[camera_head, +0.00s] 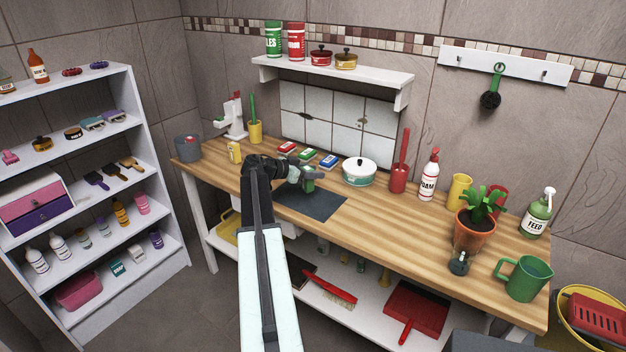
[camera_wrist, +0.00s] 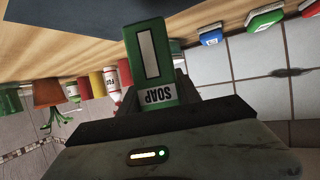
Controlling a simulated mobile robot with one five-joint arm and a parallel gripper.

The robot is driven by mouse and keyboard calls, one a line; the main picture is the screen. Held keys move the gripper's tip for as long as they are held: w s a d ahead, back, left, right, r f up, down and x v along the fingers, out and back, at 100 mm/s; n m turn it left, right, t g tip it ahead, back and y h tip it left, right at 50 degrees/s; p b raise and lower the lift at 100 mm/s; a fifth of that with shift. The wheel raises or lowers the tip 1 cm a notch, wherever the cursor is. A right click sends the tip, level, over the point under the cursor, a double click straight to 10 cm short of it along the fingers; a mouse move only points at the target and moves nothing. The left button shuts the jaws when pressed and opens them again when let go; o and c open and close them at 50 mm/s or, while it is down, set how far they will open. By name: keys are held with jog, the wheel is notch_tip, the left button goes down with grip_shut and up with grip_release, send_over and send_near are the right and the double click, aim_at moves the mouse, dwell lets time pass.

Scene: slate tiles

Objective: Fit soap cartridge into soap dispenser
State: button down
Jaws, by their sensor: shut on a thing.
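The soap cartridge is a green block with a white "SOAP" label and a pale, dark-edged panel; it fills the middle of the wrist view (camera_wrist: 152,60). My gripper (camera_head: 298,178) is shut on it, above the dark mat (camera_head: 312,203) on the bench. In the head view only a small green part of the cartridge (camera_head: 308,185) shows beside the dark fingers. A white upright device (camera_head: 234,120) with a small green part stands at the bench's back left; it may be the soap dispenser, but I cannot tell. My gripper is well apart from it.
Red (camera_head: 287,148), green (camera_head: 307,154) and blue (camera_head: 329,161) boxes lie behind my gripper. A white pot (camera_head: 359,172) stands to their right. A yellow can (camera_head: 234,152), a yellow cup (camera_head: 255,132) and a grey bucket (camera_head: 188,147) stand at left. Bare wood lies right of the mat.

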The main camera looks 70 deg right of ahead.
jog(key=f+b, duration=0.4)
jog(key=shift+w+d, duration=0.1)
jog(key=shift+d, duration=0.2)
jog(key=shift+r, duration=0.2)
jog(key=shift+f, duration=0.15)
jog(key=c, duration=0.8)
grip_release()
jog(key=shift+c, duration=0.2)
